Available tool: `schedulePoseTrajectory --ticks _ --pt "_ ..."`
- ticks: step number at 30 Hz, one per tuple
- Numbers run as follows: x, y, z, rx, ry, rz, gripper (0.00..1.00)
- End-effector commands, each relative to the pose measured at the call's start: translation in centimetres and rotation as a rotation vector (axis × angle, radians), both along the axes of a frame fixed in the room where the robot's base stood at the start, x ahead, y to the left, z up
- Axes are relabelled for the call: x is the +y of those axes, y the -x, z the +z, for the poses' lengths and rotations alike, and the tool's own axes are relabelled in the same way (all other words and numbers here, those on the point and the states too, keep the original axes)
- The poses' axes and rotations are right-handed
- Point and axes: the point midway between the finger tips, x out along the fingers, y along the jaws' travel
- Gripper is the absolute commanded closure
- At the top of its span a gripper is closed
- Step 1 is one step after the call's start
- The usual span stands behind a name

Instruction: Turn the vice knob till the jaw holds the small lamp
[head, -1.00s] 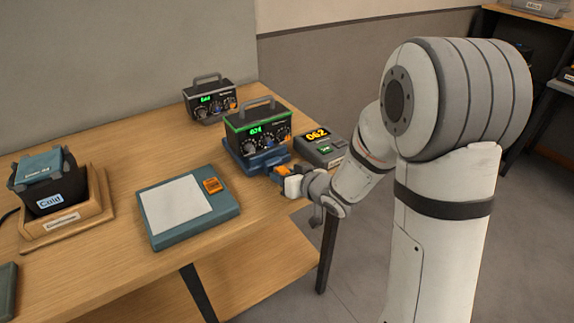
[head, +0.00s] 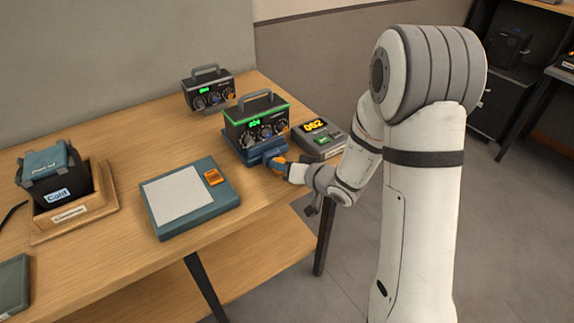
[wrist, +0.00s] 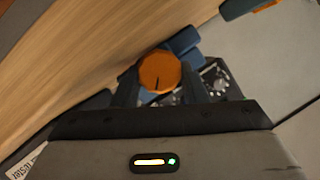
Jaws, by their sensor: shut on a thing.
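The blue vice (head: 262,154) stands near the table's right edge, in front of and below a dark box with a lit green display. My gripper (wrist: 160,88) is shut on this knob. In the head view my gripper (head: 284,168) reaches the vice from the right and partly hides the knob. Blue parts of the vice (wrist: 181,42) show behind the knob in the wrist view. I cannot make out a small lamp or the jaw gap.
The dark box (head: 256,122) with dials rises above the vice. A grey unit (head: 318,136) with a yellow readout stands close on the right. A second dial box (head: 208,92) is behind, a blue pad (head: 190,198) to the left. The table between them is clear.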

Motion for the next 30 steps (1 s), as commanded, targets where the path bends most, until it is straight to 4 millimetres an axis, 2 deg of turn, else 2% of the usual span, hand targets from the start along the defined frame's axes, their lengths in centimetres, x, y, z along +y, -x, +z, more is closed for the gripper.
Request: schedulePoseTrajectory --ticks 3,4,12,23,30 --pt "-0.1 -0.3 0.3 -0.007 -0.003 -0.006 0.84" --pt "-0.1 -0.3 0.3 -0.007 -0.002 -0.006 0.61" --pt "0.0 -0.1 0.1 -0.004 0.000 -0.002 0.40" --pt "-0.1 0.0 -0.1 0.003 0.002 -0.002 0.40" --pt "-1.2 0.8 0.9 0.004 0.003 0.005 0.40"
